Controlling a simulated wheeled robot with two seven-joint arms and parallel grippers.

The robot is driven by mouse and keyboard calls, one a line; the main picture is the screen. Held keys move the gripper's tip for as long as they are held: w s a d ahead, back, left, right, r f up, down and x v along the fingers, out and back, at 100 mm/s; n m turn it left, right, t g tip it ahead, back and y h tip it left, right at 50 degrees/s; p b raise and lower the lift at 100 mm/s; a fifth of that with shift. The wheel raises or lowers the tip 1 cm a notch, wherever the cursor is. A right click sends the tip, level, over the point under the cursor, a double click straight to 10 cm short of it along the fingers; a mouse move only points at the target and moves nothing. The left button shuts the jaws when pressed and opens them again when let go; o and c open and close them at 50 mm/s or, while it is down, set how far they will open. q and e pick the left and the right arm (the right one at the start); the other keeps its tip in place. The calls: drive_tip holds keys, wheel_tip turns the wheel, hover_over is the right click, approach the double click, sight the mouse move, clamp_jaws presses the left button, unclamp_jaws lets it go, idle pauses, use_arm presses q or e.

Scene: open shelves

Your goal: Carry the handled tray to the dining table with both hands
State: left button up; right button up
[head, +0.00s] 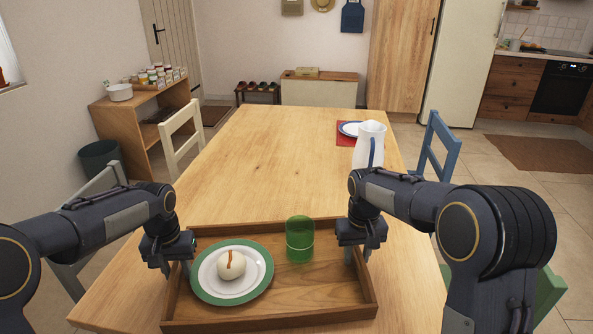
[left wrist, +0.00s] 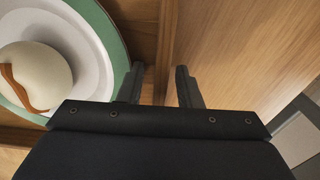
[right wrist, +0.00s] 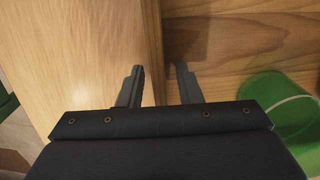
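The wooden tray (head: 270,322) appears to lie flat on the near end of the dining table (head: 262,150). It carries a green-rimmed plate (head: 205,287) with a round pale item with a brown streak (head: 231,265), and a green cup (head: 300,240). My left gripper (head: 177,270) is at the tray's left side; in the left wrist view its parted fingers (left wrist: 160,88) straddle the side wall (left wrist: 168,50), with a gap showing. My right gripper (head: 357,255) is at the right side; its parted fingers (right wrist: 160,88) straddle that wall (right wrist: 152,50). Finger contact is unclear.
A white pitcher (head: 368,145) and a plate (head: 349,129) on a red mat (head: 343,141) stand at the table's right far side. Chairs (head: 182,135) (head: 437,148) flank the table. The table's middle is clear.

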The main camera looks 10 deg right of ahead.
use_arm(q)
wheel_tip(320, 180, up, 12)
drive_tip(key=shift+f, duration=0.2)
drive_tip(key=shift+r, duration=0.15)
use_arm(e)
drive_tip(key=shift+r, duration=0.2)
wheel_tip(320, 180, up, 12)
drive_tip(key=shift+f, duration=0.2)
